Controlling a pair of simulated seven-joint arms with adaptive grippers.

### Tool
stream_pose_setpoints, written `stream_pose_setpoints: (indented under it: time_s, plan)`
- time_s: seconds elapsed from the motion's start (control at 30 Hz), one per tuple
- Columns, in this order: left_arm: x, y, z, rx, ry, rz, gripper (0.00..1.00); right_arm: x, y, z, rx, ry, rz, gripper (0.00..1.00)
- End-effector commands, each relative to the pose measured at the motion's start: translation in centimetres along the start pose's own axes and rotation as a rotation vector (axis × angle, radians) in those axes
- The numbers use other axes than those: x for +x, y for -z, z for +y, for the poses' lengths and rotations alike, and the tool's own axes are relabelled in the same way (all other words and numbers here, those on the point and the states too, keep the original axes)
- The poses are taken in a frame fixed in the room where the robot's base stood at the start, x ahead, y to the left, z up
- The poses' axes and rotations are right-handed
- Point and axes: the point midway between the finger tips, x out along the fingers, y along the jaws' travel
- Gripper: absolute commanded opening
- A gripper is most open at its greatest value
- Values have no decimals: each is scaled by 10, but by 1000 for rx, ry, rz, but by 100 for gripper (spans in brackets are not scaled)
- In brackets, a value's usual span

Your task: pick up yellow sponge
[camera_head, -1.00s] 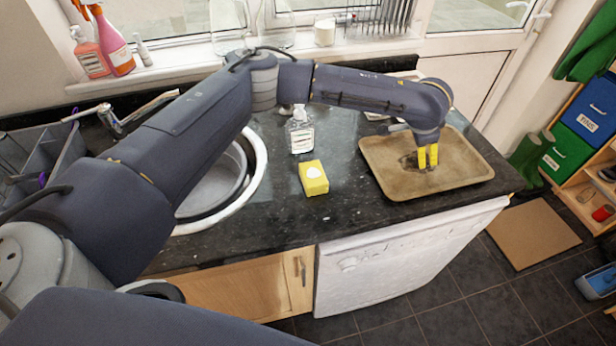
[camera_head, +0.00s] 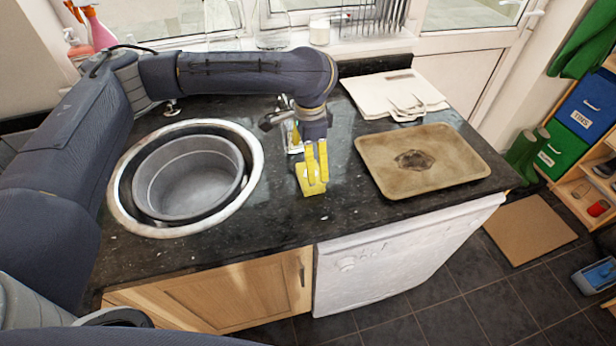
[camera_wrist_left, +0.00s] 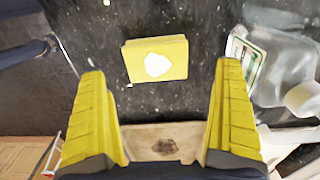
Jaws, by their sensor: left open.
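The yellow sponge (camera_head: 313,190), a block with a white patch on top, lies on the dark granite counter (camera_head: 270,225), right of the sink. In the left wrist view the whole sponge (camera_wrist_left: 140,60) shows beyond and between the two yellow fingers, apart from both. My left gripper (camera_head: 317,176) points down over the sponge and is open and empty. In the head view its fingers hide part of the sponge. My right gripper is not in view.
A clear bottle (camera_wrist_left: 283,68) stands close beside the gripper, mostly hidden behind it in the head view. A basin sits in the round sink (camera_head: 120,205) to the left.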

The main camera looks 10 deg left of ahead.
Motion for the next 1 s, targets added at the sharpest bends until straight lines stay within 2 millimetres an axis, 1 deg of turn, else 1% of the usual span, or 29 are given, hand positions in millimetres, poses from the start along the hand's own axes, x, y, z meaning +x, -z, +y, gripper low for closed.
stream_pose_setpoints:
  time_s: [0.03,0.27,0.43,0.63,0.8,1.0]
  plan:
    - [6,0,1,0,-3,-1,100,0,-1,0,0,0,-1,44]
    - [20,-1,2,0,-2,-1,100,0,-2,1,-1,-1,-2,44]
    - [38,-3,6,-1,-4,-1,100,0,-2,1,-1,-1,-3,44]
    - [56,-3,6,0,-2,0,100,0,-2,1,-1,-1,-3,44]
    - [62,-3,5,0,0,1,100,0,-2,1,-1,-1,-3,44]
    - [63,-3,5,0,0,1,100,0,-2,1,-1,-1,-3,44]
